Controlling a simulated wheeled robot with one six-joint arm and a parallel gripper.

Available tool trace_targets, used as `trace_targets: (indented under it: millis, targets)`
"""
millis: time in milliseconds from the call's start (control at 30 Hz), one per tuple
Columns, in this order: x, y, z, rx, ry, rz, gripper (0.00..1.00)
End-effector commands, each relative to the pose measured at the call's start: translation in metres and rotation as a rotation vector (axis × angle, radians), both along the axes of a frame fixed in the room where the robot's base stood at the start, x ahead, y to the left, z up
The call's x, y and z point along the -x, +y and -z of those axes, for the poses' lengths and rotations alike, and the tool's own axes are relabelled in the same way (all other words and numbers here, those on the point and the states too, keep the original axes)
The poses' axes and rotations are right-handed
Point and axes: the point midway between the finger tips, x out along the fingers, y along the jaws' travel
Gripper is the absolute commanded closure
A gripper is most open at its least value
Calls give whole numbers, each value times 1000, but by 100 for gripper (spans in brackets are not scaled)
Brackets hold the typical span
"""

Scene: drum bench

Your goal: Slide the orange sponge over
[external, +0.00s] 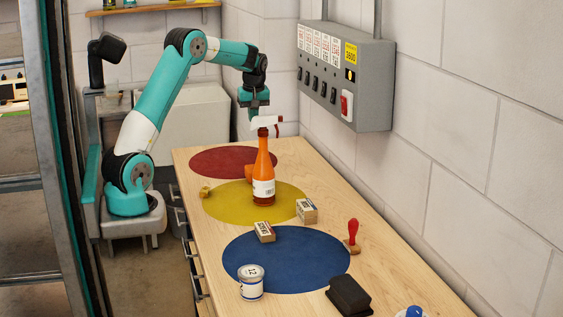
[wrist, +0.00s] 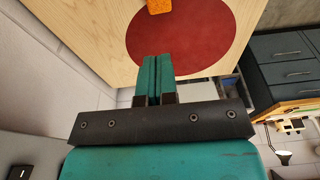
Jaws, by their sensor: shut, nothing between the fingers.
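The orange sponge (external: 249,173) lies on the bench behind the orange spray bottle (external: 264,170), which hides part of it. It sits at the near edge of the red circle (external: 222,158). In the wrist view the sponge (wrist: 159,6) is cut off by the top edge, at the rim of the red circle (wrist: 200,35). My gripper (external: 253,114) hangs above the far part of the bench, beyond the sponge and apart from it. In the wrist view its fingers (wrist: 153,62) are together, with nothing between them.
The spray bottle stands upright on the yellow circle (external: 225,206). Two stamp-like blocks (external: 307,211) (external: 264,232), a small yellow piece (external: 205,191) and a tin (external: 250,282) stand nearer. A grey switch box (external: 345,75) juts from the right wall. Much of the red circle is bare.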

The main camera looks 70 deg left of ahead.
Motion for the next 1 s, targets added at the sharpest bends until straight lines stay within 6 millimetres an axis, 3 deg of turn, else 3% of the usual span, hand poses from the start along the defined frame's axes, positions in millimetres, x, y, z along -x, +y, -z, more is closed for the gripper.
trace_targets:
  millis: [267,367,633,1000]
  targets:
    - [0,0,-2,0,0,0,100]
    - [0,1,-1,7,0,-1,82]
    - [-3,23,22,146,-1,10,20]
    - [-3,25,26,165,-1,14,19]
